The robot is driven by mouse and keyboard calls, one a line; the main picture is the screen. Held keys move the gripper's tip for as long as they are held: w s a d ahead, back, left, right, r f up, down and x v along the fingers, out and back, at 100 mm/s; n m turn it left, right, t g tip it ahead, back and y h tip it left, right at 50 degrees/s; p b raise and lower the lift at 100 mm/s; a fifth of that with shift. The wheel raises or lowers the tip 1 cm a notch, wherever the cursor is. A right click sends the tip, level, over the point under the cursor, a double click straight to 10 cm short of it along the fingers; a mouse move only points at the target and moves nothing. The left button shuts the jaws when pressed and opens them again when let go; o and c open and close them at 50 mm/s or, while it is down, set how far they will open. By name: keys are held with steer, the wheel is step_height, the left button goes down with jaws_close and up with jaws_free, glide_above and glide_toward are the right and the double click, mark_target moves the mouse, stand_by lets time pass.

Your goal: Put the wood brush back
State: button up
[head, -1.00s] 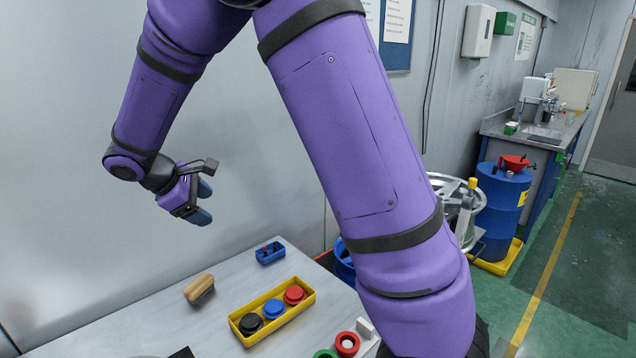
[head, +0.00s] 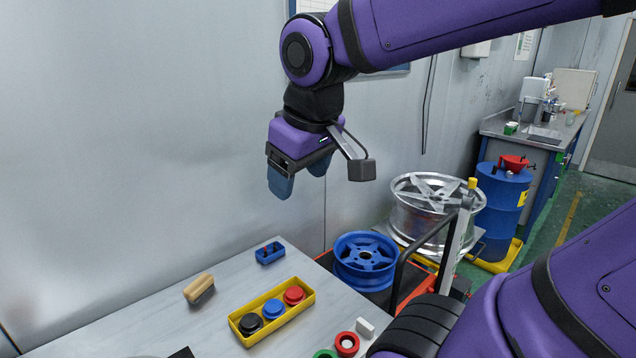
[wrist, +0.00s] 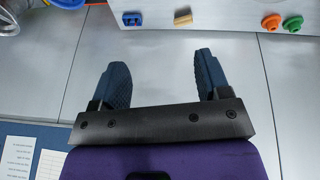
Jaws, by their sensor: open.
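The wood brush (head: 199,287) lies on the grey bench, left of the yellow tray; its light wooden back faces up. In the wrist view it is a small tan block (wrist: 183,17) near the top edge. My gripper (head: 299,180) is raised well above the bench, near the wall, with its blue fingers pointing down. In the wrist view the fingers (wrist: 160,85) are spread apart with nothing between them. The brush's bristles are hardly visible.
A yellow tray (head: 245,336) holds black, blue and red round pieces. A small blue box (head: 270,253) stands behind it. Red and green rings and a white block (head: 366,327) lie at the right. A blue wheel (head: 365,260) and a silver wheel stand beyond the bench.

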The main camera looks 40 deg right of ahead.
steer(key=shift+m+t+y, duration=0.4)
steer(key=shift+m+t, duration=0.3)
steer(key=shift+m, duration=0.1)
steer(key=shift+s+a+f, duration=0.1)
steer(key=shift+s, duration=1)
steer(key=shift+s+a, duration=0.1)
steer(key=shift+s, duration=0.95)
